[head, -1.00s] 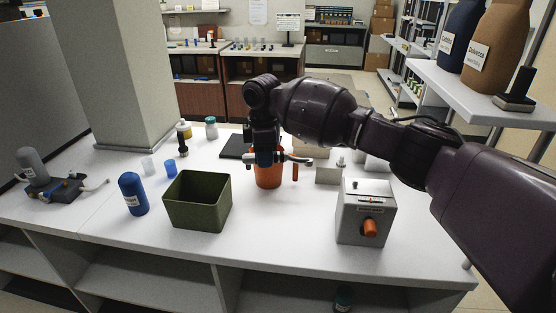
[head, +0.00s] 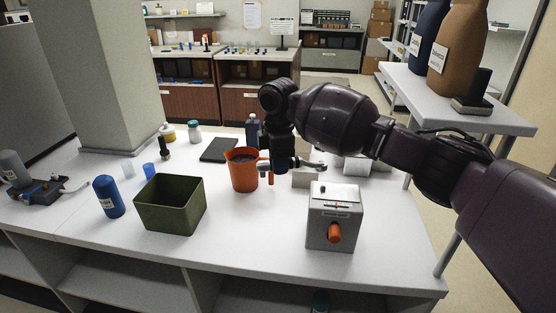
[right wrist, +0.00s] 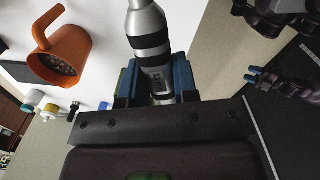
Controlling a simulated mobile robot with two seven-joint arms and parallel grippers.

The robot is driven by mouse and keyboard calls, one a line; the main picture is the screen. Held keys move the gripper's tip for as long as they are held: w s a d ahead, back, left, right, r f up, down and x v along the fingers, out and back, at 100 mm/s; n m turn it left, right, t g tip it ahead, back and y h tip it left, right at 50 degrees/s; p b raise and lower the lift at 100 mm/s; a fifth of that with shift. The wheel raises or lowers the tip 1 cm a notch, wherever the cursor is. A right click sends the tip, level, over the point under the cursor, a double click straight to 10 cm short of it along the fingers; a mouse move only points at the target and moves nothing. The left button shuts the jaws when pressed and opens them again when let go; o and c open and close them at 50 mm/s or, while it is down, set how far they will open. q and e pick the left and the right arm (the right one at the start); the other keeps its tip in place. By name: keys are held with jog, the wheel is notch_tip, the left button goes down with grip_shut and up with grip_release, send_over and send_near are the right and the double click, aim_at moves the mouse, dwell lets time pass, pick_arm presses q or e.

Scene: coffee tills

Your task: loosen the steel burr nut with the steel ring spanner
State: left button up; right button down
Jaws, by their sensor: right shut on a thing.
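My right gripper (head: 281,165) is above the bench, just right of the orange jug. In the right wrist view its blue fingers (right wrist: 157,82) are shut on a steel handle with black bands (right wrist: 150,40), which looks like the steel ring spanner. In the head view its grey end (head: 313,164) sticks out to the right of the fingers. A grey box (head: 333,228) with an orange knob (head: 334,233) stands nearer, to the gripper's right. I cannot pick out the burr nut for sure. My left gripper (right wrist: 262,76) shows small and dark in the right wrist view; its opening is unclear.
The orange jug (head: 243,172) holds dark grains and stands close to my right gripper. A green bin (head: 170,208) and a blue bottle (head: 109,197) stand further left. Small pale blocks (head: 302,180) stand behind the grey box. The bench front is clear between bin and box.

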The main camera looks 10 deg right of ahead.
jog(key=shift+s+d, duration=0.15)
jog(key=shift+d, duration=0.2)
pick_arm(q)
jog(key=shift+d, duration=0.15)
pick_arm(e)
jog(key=shift+r, duration=0.1)
pick_arm(q)
jog(key=shift+s, duration=0.1)
pick_arm(e)
jog(key=shift+f+b, duration=0.35)
jog(key=shift+f, duration=0.2)
pick_arm(q)
jog(key=shift+w+d+f+b, duration=0.1)
jog(key=shift+w+f+b, duration=0.3)
jog(key=shift+f+b, duration=0.45)
pick_arm(e)
notch_tip(320, 180, down, 3)
jog(key=shift+f, duration=0.2)
pick_arm(q)
jog(key=shift+r, duration=0.3)
jog(key=shift+f, duration=0.1)
pick_arm(e)
jog(key=shift+s, duration=0.1)
